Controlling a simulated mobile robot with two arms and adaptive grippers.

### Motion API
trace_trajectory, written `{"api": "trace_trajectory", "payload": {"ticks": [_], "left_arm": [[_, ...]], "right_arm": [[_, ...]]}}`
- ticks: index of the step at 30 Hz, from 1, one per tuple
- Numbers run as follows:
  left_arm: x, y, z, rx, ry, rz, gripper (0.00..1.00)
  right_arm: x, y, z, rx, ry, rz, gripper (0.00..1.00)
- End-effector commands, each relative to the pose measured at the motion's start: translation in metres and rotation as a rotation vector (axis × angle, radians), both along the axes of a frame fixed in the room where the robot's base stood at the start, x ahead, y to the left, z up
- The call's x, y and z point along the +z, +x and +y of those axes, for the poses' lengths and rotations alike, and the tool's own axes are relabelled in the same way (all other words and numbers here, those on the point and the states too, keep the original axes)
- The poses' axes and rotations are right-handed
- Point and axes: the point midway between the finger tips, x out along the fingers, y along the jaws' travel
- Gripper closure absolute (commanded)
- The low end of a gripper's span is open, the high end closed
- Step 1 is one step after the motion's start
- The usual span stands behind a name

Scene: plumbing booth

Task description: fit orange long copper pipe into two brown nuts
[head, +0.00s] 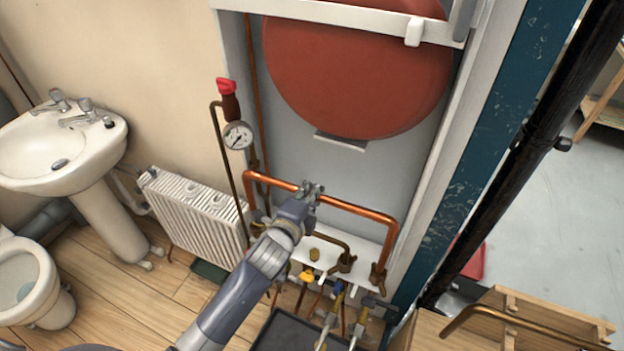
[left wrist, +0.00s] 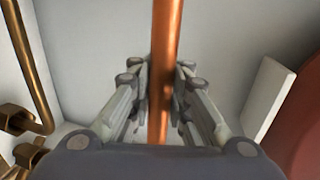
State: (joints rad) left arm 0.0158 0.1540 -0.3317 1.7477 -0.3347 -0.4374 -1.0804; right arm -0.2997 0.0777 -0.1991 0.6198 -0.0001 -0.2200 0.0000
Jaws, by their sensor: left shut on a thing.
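The orange long copper pipe (head: 350,208) spans the white-framed recess below the red tank, with both ends bent downward. My left gripper (head: 312,188) is shut on its upper horizontal run, left of the middle. In the left wrist view the pipe (left wrist: 166,50) passes between the fingers. A brown nut (head: 378,274) sits at the lower right, and the pipe's right end comes down at it. Another brown nut (head: 257,224) is at the lower left, partly hidden by my arm. I cannot tell whether either end is seated in its nut. My right gripper is not in view.
A shorter brown pipe with nuts (head: 346,262) lies below the copper pipe and also shows in the left wrist view (left wrist: 30,65). A pressure gauge (head: 238,135) and white radiator (head: 190,210) stand left. Another copper pipe (head: 500,318) rests on a wooden rack (head: 540,312) at lower right.

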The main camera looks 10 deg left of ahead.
Motion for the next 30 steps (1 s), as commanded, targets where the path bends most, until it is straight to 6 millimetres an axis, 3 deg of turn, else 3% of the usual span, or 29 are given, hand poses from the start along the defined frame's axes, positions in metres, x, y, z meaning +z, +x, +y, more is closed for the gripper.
{"api": "trace_trajectory", "payload": {"ticks": [2,8,30], "left_arm": [[0.005,0.0,-0.001,-0.003,0.0,-0.004,1.0],[0.0,-0.001,-0.001,-0.006,-0.002,-0.005,1.0],[-0.036,-0.001,-0.001,-0.005,-0.002,-0.004,1.0]], "right_arm": [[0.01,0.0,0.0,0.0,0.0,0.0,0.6],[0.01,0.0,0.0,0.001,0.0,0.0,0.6],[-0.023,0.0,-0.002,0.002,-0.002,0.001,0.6]]}}
